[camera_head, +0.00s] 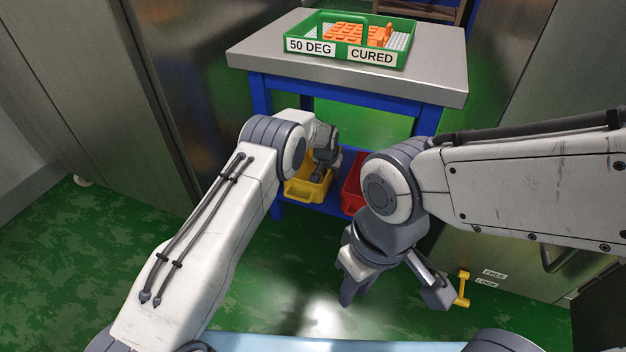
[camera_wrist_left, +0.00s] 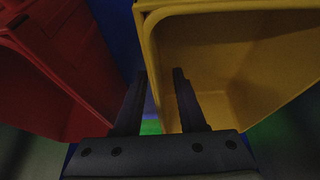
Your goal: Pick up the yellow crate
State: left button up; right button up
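The yellow crate (camera_head: 297,192) stands on the blue lower shelf of the table, partly hidden by my left arm and gripper. My left gripper (camera_head: 320,178) is over its right side in the head view. In the left wrist view the crate (camera_wrist_left: 235,55) fills the right. The left gripper's fingers (camera_wrist_left: 158,90) are apart, one outside the crate's side wall and one on its inner side. Whether either finger touches the wall cannot be told. My right gripper (camera_head: 393,290) is open and empty, low in front of the table.
A red crate (camera_head: 352,186) stands right beside the yellow one; it also shows in the left wrist view (camera_wrist_left: 70,65). A green tray (camera_head: 327,62) with orange parts sits on the tabletop (camera_head: 440,82). A yellow handle (camera_head: 462,288) is on the right cabinet.

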pick_arm(q)
jog(key=shift+f, duration=0.1)
grip_shut()
jog(key=shift+w, duration=0.1)
dwell(1.3)
